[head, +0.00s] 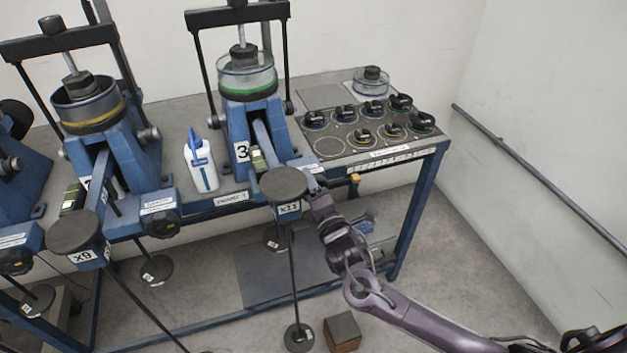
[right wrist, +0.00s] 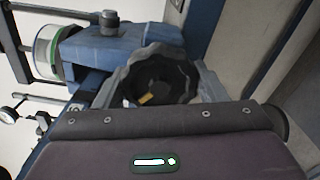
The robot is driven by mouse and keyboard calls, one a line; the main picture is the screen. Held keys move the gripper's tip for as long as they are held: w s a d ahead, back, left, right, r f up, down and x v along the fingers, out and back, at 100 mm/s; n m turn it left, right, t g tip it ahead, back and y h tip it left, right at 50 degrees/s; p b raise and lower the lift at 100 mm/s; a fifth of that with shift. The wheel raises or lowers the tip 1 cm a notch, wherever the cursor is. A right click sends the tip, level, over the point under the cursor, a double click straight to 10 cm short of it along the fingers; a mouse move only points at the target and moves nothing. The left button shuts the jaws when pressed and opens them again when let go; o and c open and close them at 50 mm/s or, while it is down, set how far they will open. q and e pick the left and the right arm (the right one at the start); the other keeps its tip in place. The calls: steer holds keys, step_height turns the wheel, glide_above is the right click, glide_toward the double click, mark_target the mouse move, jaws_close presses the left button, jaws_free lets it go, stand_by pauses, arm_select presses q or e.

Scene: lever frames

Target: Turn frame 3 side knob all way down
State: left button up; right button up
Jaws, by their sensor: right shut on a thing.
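Frame 3 (head: 238,128) is the blue lever frame in the middle of the head view, with a white "3" plate and a green-ringed cell on top. Its side knob (right wrist: 160,72) is a dark, scalloped knob with a small yellow mark, seen close up in the right wrist view. My right gripper (head: 312,180) reaches the right side of frame 3 from the front right. Its grey fingers sit around the knob and are shut on it. In the head view the knob is hidden by the gripper and the lever end. My left gripper is not in view.
A white bottle (head: 201,165) stands left of frame 3. A dark tray (head: 347,137) of rings lies at right. A brown block (head: 342,331) is on the floor.

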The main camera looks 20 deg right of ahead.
steer(key=shift+r+n+p, duration=0.3)
steer(key=shift+n+p, duration=0.05)
steer(key=shift+n, duration=0.35)
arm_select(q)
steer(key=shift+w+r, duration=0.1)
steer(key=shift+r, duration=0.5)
arm_select(e)
steer(key=o, duration=1.3)
steer(key=shift+w+f, duration=0.15)
steer(key=shift+f, duration=0.2)
arm_select(q)
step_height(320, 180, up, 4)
steer(key=p, duration=0.3)
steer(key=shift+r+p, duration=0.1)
steer(key=shift+p, duration=0.3)
arm_select(e)
steer(key=s, duration=0.6)
steer(key=shift+d, duration=0.1)
